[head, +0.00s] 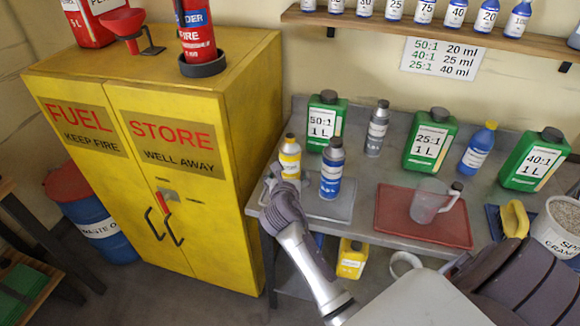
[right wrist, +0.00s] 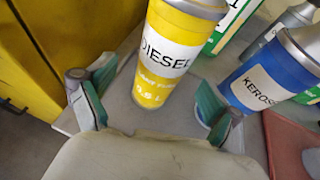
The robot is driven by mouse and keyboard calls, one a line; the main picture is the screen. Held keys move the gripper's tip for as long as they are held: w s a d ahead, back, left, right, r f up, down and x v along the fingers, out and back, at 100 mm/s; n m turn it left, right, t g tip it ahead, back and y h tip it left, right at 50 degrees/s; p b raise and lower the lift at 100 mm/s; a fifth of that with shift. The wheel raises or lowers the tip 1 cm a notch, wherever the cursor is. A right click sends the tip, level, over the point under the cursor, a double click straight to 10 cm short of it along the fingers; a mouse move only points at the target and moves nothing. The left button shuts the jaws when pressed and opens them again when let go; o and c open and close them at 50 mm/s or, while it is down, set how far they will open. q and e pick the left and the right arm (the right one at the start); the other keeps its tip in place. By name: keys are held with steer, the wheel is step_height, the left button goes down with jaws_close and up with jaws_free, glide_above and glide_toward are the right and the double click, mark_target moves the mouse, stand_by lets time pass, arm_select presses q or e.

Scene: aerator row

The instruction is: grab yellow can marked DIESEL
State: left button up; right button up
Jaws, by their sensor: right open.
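The yellow can marked DIESEL (head: 290,158) stands upright at the left end of the grey metal bench. In the right wrist view the can (right wrist: 163,55) shows its white label and stands between the two fingers. My right gripper (head: 284,184) is open, one green-padded finger on each side of the can. In the right wrist view there is a gap between the right finger and the can, and the gripper (right wrist: 152,98) is not closed on it. My left gripper is not in view.
A blue can marked KEROS… (right wrist: 275,75) stands close to the right finger. Green bottles, such as the 50:1 one (head: 326,122), stand behind. A red tray (head: 390,222) lies right. The yellow fuel cabinet (head: 235,150) stands left of the bench.

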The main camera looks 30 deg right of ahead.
mark_target(290, 173)
steer(key=x, duration=0.4)
steer(key=shift+w+d+p, duration=0.3)
steer(key=shift+d+p, duration=0.05)
steer(key=shift+d, duration=0.05)
steer(key=shift+s, duration=0.1)
steer(key=shift+c, duration=1)
steer(key=c, duration=1.2)
steer(key=shift+o, duration=0.2)
steer(key=shift+r, duration=0.25)
